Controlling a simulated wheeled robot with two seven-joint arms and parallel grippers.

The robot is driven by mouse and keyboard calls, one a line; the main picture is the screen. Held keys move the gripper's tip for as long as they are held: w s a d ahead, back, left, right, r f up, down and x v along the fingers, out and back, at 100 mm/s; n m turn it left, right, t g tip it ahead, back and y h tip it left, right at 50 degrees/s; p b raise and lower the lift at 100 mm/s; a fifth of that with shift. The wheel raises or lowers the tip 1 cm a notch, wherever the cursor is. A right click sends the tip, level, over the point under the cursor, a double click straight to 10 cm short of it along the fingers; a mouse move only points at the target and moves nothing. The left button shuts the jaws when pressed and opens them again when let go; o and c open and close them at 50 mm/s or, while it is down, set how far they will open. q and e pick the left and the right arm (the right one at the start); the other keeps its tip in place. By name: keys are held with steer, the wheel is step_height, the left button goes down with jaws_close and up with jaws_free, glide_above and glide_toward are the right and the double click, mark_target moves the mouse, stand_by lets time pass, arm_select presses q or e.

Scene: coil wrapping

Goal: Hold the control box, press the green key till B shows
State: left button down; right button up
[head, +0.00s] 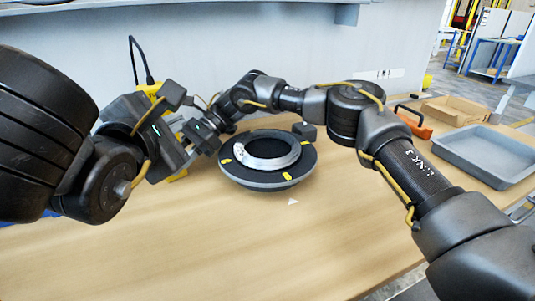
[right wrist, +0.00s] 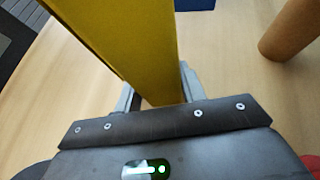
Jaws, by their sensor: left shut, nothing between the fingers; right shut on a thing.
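The yellow control box (head: 156,92) shows in the head view behind my left gripper, with a black cable at its top. Its lower part shows below the grippers. In the right wrist view the yellow box (right wrist: 128,40) stands between the fingers of my right gripper (right wrist: 160,88), which is shut on it. My left gripper (head: 178,126) is shut and empty, close in front of the box; I cannot tell whether it touches it. The green key and any shown letter are hidden in these views.
A black round turntable (head: 240,180) with yellow marks carries a silver ring (head: 268,162) mid-table. At the right are a grey tray (head: 470,150), a cardboard box (head: 455,108) and an orange-handled tool (head: 412,124). A brown cylinder (right wrist: 288,32) shows in the right wrist view. The front table is clear.

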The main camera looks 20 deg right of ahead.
stand_by(0.4)
steer(key=o, duration=0.8)
steer(key=shift+o, duration=0.2)
steer(key=shift+d, duration=0.1)
steer(key=v, duration=1.2)
